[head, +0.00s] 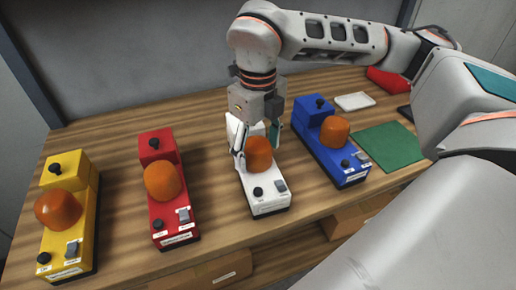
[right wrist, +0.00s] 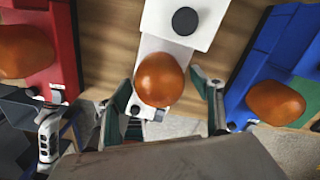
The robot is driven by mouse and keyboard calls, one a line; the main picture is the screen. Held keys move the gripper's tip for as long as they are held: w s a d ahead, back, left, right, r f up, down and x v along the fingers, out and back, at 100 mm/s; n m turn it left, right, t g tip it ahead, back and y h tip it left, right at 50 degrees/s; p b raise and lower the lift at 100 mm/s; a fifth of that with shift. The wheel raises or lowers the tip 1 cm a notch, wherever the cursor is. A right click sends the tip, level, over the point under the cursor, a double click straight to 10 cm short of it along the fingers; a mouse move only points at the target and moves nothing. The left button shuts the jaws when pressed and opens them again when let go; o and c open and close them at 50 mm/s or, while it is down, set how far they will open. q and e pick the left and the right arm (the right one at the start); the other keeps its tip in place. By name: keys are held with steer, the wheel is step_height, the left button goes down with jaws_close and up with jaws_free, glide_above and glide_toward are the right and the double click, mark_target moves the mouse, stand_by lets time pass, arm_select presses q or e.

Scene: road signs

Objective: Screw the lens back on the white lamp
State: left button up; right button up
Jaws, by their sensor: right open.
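The white lamp (head: 268,196) stands on the wooden table, between the red and blue lamps. An orange lens (head: 258,155) is at the top of its front part; whether it is seated or loose I cannot tell. My right gripper (head: 258,150) points down over the white lamp, one finger on each side of the lens. In the right wrist view the lens (right wrist: 159,79) lies between the open fingers (right wrist: 165,105), with gaps on both sides. The white lamp's body (right wrist: 178,20) shows behind it. My left gripper is not in view.
A yellow lamp (head: 83,182) and a red lamp (head: 157,149) stand to the left, a blue lamp (head: 318,140) close on the right, each with an orange lens. A green mat (head: 390,145), a white tray (head: 354,101) and a red object (head: 388,81) lie farther right.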

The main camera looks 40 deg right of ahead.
step_height(320, 180, up, 12)
stand_by(0.5)
